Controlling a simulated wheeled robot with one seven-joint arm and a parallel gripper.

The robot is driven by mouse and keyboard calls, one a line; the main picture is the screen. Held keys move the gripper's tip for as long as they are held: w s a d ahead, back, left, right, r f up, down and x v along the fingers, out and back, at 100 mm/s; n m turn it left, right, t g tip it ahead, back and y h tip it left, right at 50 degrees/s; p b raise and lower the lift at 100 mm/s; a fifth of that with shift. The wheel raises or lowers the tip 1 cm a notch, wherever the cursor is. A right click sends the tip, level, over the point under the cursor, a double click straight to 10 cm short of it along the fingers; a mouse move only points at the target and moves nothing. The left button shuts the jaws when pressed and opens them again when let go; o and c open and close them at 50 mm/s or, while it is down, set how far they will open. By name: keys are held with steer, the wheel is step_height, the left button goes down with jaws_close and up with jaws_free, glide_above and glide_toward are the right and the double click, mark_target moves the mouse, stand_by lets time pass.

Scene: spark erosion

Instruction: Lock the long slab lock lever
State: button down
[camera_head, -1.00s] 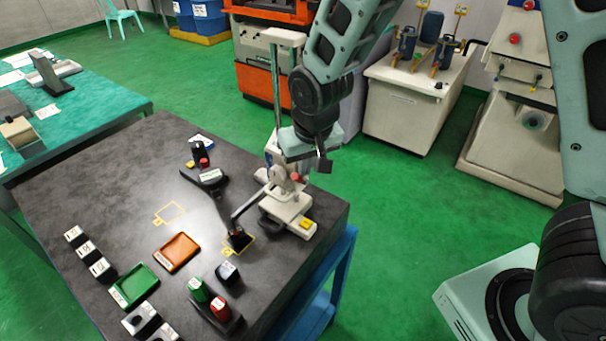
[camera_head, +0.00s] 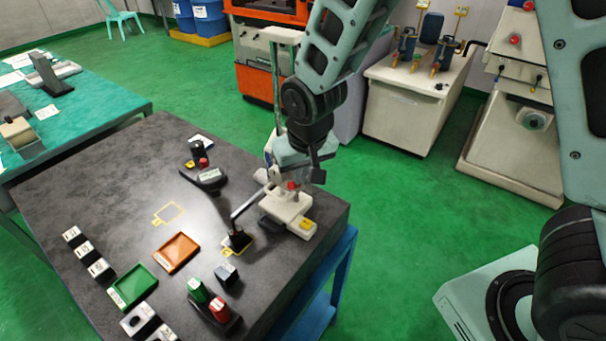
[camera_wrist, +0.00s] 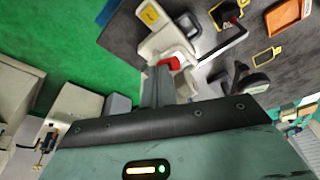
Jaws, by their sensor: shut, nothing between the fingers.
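A white stand (camera_head: 290,215) with a tall column is near the right edge of the dark table. Its thin bent arm (camera_head: 247,202) reaches left and down to a small dark block (camera_head: 237,239). A small red part (camera_head: 292,186), likely the lock lever, shows on the stand just below my gripper. In the wrist view this red part (camera_wrist: 172,63) lies right at the fingertips. My gripper (camera_wrist: 160,75) is shut and empty, pointing down over the stand. I cannot tell whether it touches the red part. My gripper and wrist hide the upper stand body.
The dark table (camera_head: 120,190) holds a green tray (camera_head: 133,285), an orange tray (camera_head: 176,252), a green and a red knob piece (camera_head: 220,311), and several labelled blocks along the left. Open floor lies right.

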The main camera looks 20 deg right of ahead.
steer(key=p+v, duration=0.2)
steer(key=w+p+v, duration=0.1)
steer(key=p+v, duration=0.2)
steer(key=shift+a+r, duration=0.15)
steer(key=shift+r, duration=0.3)
stand_by(0.6)
steer(key=s+f+n+g+b, duration=0.1)
steer(key=s+f+n+b, duration=0.1)
steer(key=s+b, duration=0.5)
steer(key=s+f+n+g+b, duration=0.1)
steer(key=s+f+n+b, duration=0.2)
steer(key=s+b, duration=0.4)
steer(key=s+n, duration=0.1)
steer(key=s, duration=0.7)
steer(key=shift+s+a+n+g, duration=0.25)
steer(key=shift+a+n+g, duration=0.05)
steer(key=shift+a+g, duration=0.1)
